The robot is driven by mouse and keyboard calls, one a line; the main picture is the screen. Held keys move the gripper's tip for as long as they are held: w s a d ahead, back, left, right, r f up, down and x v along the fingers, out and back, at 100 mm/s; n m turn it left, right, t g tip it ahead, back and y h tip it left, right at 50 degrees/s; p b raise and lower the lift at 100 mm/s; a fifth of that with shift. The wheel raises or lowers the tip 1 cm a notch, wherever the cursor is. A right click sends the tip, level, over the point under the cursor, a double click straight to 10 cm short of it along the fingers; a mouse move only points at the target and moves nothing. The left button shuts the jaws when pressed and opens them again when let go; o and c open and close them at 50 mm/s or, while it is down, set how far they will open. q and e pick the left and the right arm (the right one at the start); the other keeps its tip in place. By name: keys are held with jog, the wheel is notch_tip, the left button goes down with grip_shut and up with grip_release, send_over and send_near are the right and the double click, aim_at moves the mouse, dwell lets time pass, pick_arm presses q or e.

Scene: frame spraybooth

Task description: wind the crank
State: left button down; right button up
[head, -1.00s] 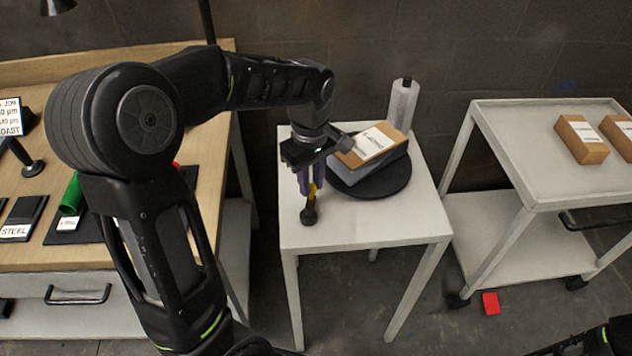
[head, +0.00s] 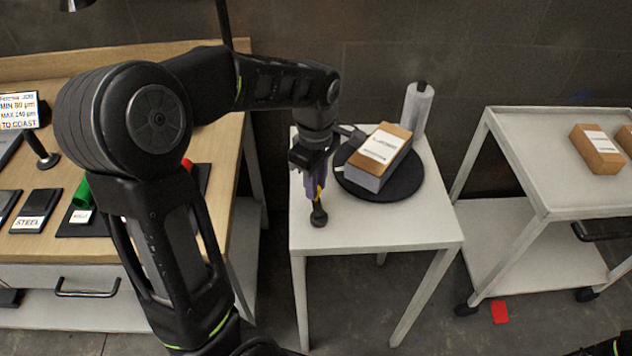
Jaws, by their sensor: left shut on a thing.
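The crank (head: 319,216) stands at the front left of a small white table, with a black round end and a yellow part above it. My left gripper (head: 314,188) points down over it, shut on its upper part; the fingers hide much of the handle. A black round turntable (head: 403,190) lies behind and to the right of the crank. A brown and grey box (head: 392,140) with a white label rests on it. How the crank joins the turntable is hidden.
A wooden bench (head: 228,170) with sample plates is on the left. A white cart (head: 545,185) with brown boxes is on the right. A red piece (head: 500,312) lies on the floor.

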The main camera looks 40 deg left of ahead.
pick_arm(q)
jog(key=c, duration=1.3)
grip_release()
jog(key=shift+o, duration=0.2)
jog(key=shift+r, duration=3.9)
